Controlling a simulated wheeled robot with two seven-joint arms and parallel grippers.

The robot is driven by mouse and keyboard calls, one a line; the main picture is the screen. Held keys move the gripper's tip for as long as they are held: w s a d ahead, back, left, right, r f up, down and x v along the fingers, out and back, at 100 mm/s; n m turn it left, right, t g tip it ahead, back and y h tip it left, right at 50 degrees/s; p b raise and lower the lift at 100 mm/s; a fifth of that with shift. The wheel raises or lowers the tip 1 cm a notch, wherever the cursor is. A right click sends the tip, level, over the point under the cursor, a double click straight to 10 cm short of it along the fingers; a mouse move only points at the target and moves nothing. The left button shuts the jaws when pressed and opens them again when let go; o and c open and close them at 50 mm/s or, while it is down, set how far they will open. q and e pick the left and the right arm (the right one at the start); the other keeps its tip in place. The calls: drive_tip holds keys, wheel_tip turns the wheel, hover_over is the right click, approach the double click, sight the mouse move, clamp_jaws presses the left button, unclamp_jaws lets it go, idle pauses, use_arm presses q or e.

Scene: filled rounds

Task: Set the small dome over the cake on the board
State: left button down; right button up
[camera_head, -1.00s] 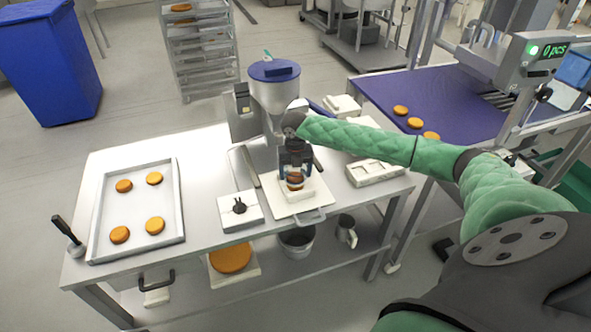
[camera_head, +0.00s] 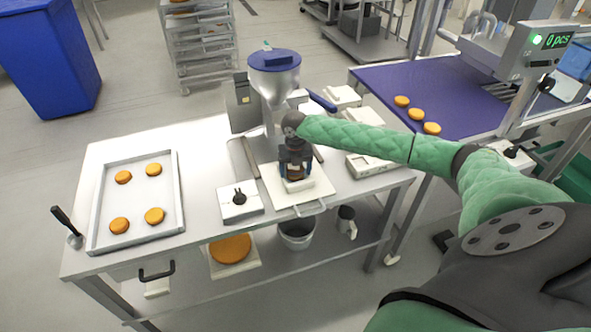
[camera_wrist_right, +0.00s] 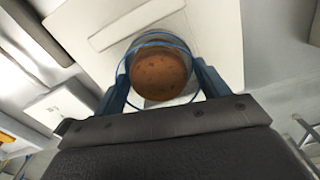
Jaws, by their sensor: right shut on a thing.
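My right gripper (camera_head: 296,168) is over the white board (camera_head: 313,186) in the middle of the table. Its blue fingers are closed on a clear dome with a blue rim, which shows in the right wrist view (camera_wrist_right: 165,39). The brown round cake (camera_wrist_right: 158,76) is seen through the dome, inside its rim outline. In the head view the cake (camera_head: 295,175) shows between the fingers, above a pale block on the board. I cannot tell whether the dome's rim touches what is below it. My left gripper is not in view.
A filling machine with a hopper (camera_head: 274,80) stands just behind the gripper. A tray (camera_head: 137,238) with several orange rounds lies at the left. A white box with a black knob (camera_head: 239,197) sits left of the board. Pale moulds (camera_head: 368,165) lie right. Bare tabletop remains left of the box.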

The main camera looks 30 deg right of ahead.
drive_tip(key=shift+p, duration=0.35)
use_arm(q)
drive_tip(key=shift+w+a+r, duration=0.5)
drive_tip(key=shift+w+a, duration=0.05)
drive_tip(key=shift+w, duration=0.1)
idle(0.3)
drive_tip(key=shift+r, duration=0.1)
use_arm(e)
drive_tip(key=shift+f, duration=0.2)
drive_tip(key=o, duration=1.1)
drive_tip(key=shift+c, duration=0.2)
drive_tip(key=shift+r, duration=0.1)
